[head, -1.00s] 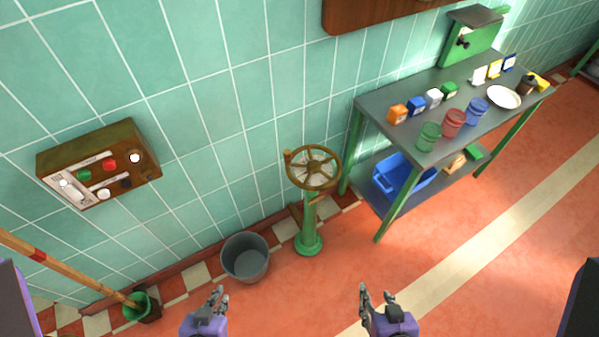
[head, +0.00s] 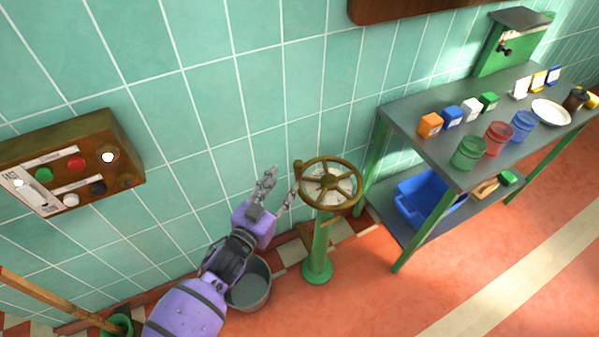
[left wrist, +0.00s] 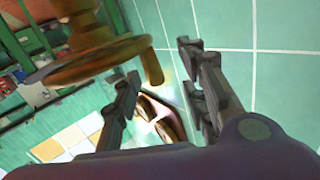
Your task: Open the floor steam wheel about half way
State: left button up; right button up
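The floor steam wheel (head: 331,184) is a brass handwheel with a raised handle knob at its left rim. It tops a green pedestal (head: 318,247) standing on the floor by the wall. My left gripper (head: 278,187) is open and empty, just left of the wheel and the knob. In the left wrist view the wheel (left wrist: 95,62) fills the upper left, with the knob (left wrist: 153,67) hanging near the gap between my open fingers (left wrist: 160,85). I cannot tell any contact there. My right gripper is out of view.
A grey bucket (head: 249,285) stands below my left arm. A control box (head: 70,165) with buttons is on the wall at left. A green-legged table (head: 425,120) with small boxes and tins stands right of the wheel. Open red floor (head: 360,300) lies in front.

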aim_at(296, 172)
pick_arm(q)
jog(key=shift+s+d+r+h, duration=0.2)
jog(key=shift+d+r+h, duration=0.25)
jog(key=shift+d+h, duration=0.1)
jog(key=x, duration=0.6)
jog(key=shift+w+d, duration=0.2)
jog(key=shift+w, duration=0.3)
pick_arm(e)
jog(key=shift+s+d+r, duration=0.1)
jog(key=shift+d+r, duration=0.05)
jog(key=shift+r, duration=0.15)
pick_arm(q)
jog(key=c, duration=0.5)
grip_shut()
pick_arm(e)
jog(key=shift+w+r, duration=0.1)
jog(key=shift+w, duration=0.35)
